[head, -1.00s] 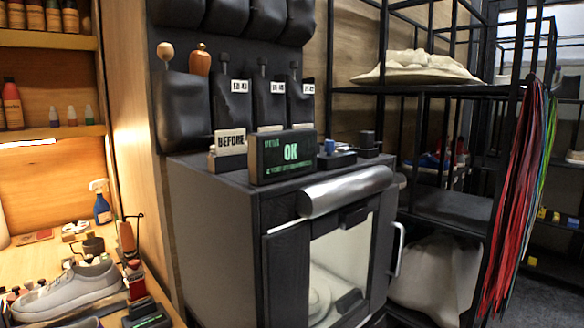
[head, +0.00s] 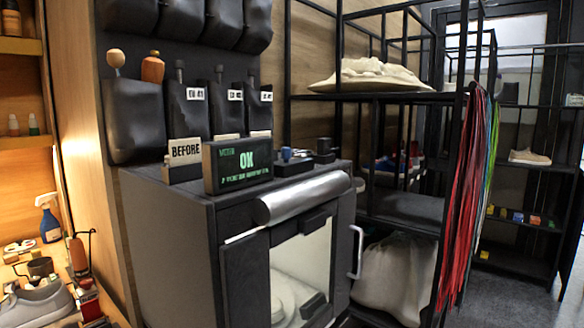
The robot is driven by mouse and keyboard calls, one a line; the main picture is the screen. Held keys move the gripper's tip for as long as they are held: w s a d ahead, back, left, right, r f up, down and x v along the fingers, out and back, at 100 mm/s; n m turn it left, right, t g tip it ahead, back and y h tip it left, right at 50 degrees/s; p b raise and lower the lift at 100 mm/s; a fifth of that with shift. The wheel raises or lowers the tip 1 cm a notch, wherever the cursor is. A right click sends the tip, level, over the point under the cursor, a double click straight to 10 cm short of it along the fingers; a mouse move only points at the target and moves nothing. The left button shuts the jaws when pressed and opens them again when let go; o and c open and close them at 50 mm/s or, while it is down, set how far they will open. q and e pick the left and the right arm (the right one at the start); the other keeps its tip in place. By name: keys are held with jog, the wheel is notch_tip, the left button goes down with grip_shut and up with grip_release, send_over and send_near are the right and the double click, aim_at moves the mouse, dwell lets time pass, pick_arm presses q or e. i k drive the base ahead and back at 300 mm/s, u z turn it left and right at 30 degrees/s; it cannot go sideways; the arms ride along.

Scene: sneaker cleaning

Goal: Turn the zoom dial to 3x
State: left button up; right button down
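No zoom dial can be made out in the head view. A small blue-topped knob (head: 287,153) sits on a dark block on top of the black cabinet (head: 170,222); I cannot tell whether it is a dial, and no 3x mark is legible. A display box (head: 238,163) beside it shows green text reading OK. Neither of my grippers is in view.
A wooden bench with a grey sneaker (head: 36,304) and a blue spray bottle (head: 48,219) is at the left. A black shelf rack (head: 400,203) with hanging red laces (head: 462,200) stands at the right. Open floor (head: 510,301) shows at the lower right.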

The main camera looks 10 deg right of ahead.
aim_at(286, 152)
jog(key=z, duration=1.1)
jog(key=i, duration=0.35)
jog(key=u, duration=2.8)
jog(key=k, duration=0.8)
jog(key=z, duration=1)
jog(key=i, duration=0.55)
